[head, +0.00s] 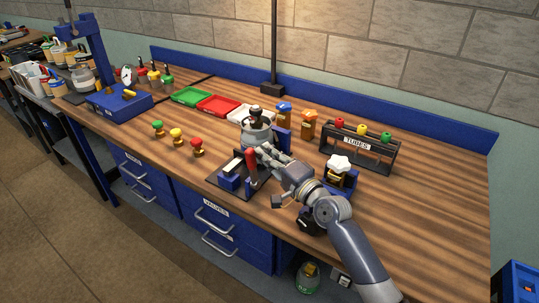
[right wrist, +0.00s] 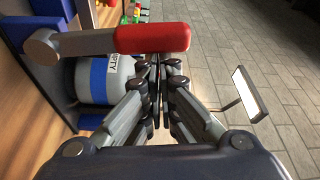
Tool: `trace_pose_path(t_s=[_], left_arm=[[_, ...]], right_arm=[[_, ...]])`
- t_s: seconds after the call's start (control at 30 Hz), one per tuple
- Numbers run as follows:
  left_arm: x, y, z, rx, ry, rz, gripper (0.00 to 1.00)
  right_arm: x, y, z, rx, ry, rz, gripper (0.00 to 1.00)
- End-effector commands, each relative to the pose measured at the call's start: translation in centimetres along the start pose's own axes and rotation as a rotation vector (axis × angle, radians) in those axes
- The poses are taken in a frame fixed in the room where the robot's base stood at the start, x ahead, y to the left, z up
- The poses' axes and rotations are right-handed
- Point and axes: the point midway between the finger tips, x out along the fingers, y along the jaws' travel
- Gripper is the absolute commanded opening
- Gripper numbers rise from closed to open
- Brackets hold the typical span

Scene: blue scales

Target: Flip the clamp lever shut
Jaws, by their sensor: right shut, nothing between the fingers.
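The clamp has a red-handled lever (head: 251,160) that stands up from a dark base plate (head: 222,186) with a blue block (head: 233,181) on it. In the right wrist view the red lever handle (right wrist: 152,38) lies across the top of the picture, on a grey metal arm (right wrist: 70,43). My right gripper (head: 262,149) is shut and empty, close beside the lever on its right. The wrist view shows its fingertips (right wrist: 158,70) pressed together just below the handle in the picture; I cannot tell whether they touch it. My left gripper is out of view.
A grey pot (head: 256,131) stands just behind the clamp. Orange-brown jars (head: 309,124), a tube rack (head: 357,147) and a small blue stand with a white knob (head: 340,165) are to the right. Coloured knobs (head: 177,137) and trays (head: 218,104) are left and behind. The front-left bench top is clear.

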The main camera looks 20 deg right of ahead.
Motion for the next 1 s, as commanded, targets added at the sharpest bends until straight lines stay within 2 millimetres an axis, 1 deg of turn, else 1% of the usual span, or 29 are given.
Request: trace_pose_path(t_s=[0.03, 0.4, 0.7, 0.9, 1.0], left_arm=[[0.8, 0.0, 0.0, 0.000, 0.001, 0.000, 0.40], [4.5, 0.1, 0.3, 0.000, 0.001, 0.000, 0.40], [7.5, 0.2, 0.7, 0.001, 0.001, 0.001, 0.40], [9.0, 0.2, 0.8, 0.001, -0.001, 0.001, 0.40], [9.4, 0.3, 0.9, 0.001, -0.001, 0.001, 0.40]], right_arm=[[-0.2, 0.4, 0.7, -0.035, -0.004, -0.011, 0.00], [-1.5, 0.2, 4.4, -0.363, -0.004, -0.127, 0.00], [-2.6, 0.9, 7.4, -0.632, -0.004, -0.221, 0.00], [-3.1, 1.6, 8.9, -0.793, -0.004, -0.277, 0.00], [-3.3, 1.9, 9.5, -0.861, -0.003, -0.301, 0.00]])
